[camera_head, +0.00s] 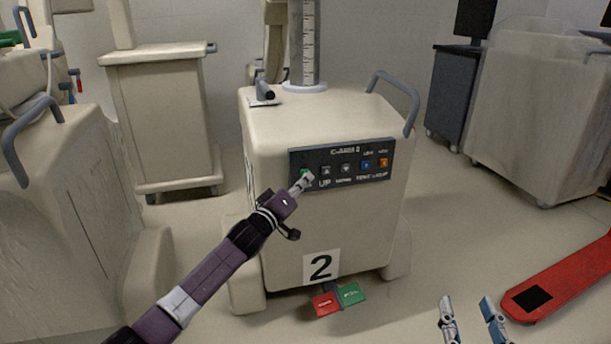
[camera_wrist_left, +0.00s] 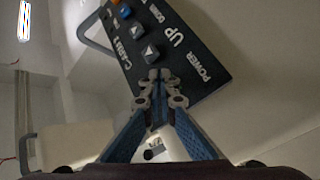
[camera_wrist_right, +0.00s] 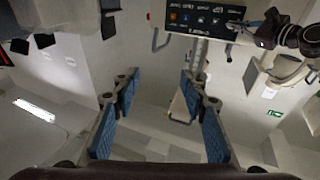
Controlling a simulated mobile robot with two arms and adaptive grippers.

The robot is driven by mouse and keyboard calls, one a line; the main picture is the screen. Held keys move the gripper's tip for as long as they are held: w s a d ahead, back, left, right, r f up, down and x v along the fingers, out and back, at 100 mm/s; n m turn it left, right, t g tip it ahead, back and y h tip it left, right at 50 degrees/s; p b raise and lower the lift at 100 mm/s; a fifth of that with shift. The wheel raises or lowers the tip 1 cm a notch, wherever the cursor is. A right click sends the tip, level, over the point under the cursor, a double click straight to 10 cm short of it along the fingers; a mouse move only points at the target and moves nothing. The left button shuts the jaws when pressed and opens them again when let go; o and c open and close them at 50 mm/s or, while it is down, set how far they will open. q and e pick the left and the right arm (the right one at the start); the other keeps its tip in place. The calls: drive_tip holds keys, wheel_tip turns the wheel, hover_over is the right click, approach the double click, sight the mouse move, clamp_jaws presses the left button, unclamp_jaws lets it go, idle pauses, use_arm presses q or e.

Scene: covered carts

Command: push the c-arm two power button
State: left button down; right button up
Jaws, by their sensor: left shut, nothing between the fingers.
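The C-arm two cart (camera_head: 270,120) is a cream box with a dark control panel (camera_head: 341,152) on its front. The green power button (camera_head: 304,173) is at the panel's left end, partly covered by my left gripper (camera_head: 305,180). My left gripper is shut and empty, its tips at that button; I cannot tell whether they touch it. In the left wrist view the shut fingertips (camera_wrist_left: 160,76) overlap the panel (camera_wrist_left: 185,45) between its arrow buttons and the word POWER, hiding the button. My right gripper (camera_head: 469,312) is open and empty, low at the right; the right wrist view shows its fingers apart (camera_wrist_right: 163,85).
Red and green foot pedals (camera_head: 338,298) lie below the "2" label (camera_head: 321,266). Covered carts stand at the left (camera_head: 60,180) and right (camera_head: 530,100). A red base (camera_head: 565,275) lies at the right.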

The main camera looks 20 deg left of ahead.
use_arm(q)
drive_tip(key=shift+w+a, duration=0.15)
drive_tip(key=shift+w, duration=0.05)
use_arm(e)
drive_tip(key=shift+f, duration=0.1)
idle(0.4)
drive_tip(key=shift+f, duration=0.1)
use_arm(q)
drive_tip(key=shift+s+d+p, duration=0.4)
drive_tip(key=shift+s+p, duration=0.2)
drive_tip(key=shift+p, duration=0.05)
use_arm(e)
wheel_tip(320, 180, down, 7)
drive_tip(key=d+g+h, duration=0.1)
drive_tip(key=g, duration=0.2)
drive_tip(key=shift+s+g, duration=0.25)
drive_tip(key=shift+g, duration=0.05)
drive_tip(key=shift+d, duration=0.1)
